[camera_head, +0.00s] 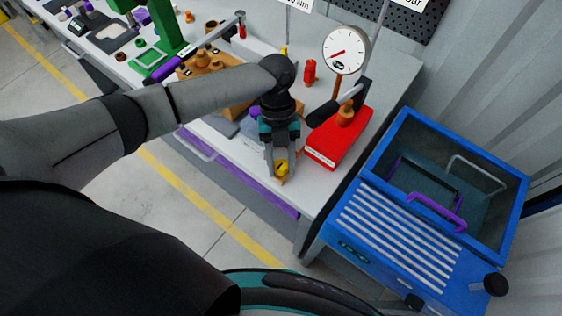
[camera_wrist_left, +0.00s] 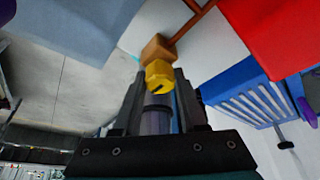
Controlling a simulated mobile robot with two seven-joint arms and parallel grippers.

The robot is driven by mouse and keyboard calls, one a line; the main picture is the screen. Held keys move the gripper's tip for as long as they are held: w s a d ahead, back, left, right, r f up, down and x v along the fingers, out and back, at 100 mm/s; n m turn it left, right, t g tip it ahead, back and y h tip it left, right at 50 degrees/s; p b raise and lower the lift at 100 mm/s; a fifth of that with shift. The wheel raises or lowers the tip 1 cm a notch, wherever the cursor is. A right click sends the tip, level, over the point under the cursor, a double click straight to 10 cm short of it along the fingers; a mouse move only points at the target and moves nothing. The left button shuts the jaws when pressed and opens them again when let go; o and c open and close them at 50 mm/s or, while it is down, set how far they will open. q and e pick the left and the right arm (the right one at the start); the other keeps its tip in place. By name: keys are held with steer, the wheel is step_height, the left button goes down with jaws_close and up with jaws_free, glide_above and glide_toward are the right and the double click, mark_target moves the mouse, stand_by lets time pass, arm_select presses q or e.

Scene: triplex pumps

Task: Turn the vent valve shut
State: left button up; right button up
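The vent valve has a yellow knob (camera_head: 282,167) low on the front edge of the bench, left of the red pump box (camera_head: 339,143). In the left wrist view the faceted yellow knob (camera_wrist_left: 159,74) sits in front of a brass-coloured block (camera_wrist_left: 158,48), from which a copper pipe runs up and right. My left gripper (camera_head: 282,170) reaches down over the knob, one finger on each side. In the left wrist view the knob fills the space between the fingertips (camera_wrist_left: 161,80), so the gripper appears shut on it. My right gripper is not in view.
A round white gauge (camera_head: 345,50) with a red needle stands behind the red box. A blue bin (camera_head: 447,178) with a slatted front is at the right. Brown and green fixtures stand further left. The floor in front of the bench is clear.

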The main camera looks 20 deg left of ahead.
arm_select(q)
steer(key=o, duration=0.5)
steer(key=shift+c, duration=0.2)
steer(key=v, duration=1.5)
